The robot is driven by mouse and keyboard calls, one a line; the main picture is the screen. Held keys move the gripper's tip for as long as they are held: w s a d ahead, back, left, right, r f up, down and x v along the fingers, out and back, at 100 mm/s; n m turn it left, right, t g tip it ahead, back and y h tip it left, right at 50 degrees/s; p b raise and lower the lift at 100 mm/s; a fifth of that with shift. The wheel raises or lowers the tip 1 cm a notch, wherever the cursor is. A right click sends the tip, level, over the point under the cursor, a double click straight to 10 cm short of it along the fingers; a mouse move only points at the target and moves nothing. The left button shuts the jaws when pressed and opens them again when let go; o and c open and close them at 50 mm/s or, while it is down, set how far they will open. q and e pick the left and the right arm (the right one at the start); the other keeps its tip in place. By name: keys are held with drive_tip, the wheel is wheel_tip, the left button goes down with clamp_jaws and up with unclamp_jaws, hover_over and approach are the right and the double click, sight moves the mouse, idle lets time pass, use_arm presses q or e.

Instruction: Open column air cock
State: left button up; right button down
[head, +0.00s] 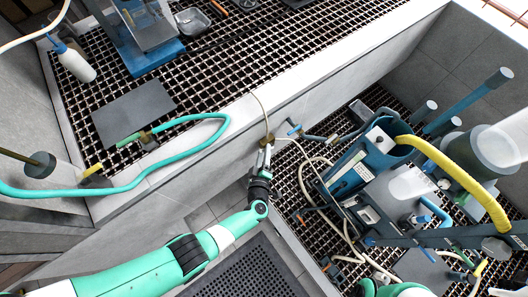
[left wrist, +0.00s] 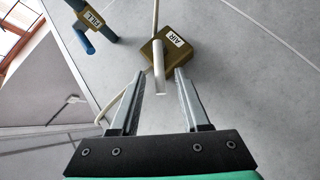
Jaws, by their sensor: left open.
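The air cock is a brass block (left wrist: 168,46) labelled AIR on a grey wall in the left wrist view. In the head view its brass body (head: 268,139) sits beside the low wall. A pale lever (left wrist: 158,72) sticks out from the block, its free end lying between the fingers of my left gripper (left wrist: 160,82). The fingers are open, with a visible gap on each side of the lever. In the head view my left gripper (head: 264,160) is just below the cock, and the lever is hard to make out. My right gripper is out of view.
A valve labelled FILL (left wrist: 93,17) with a blue handle (left wrist: 83,41) is left of the air cock. A thin pale hose (head: 261,106) runs up from the cock. A teal hose (head: 190,150) lies over the ledge. Crowded equipment with a yellow hose (head: 455,175) stands at right.

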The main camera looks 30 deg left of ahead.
use_arm(q)
drive_tip(key=p+v, duration=0.6)
drive_tip(key=v, duration=0.5)
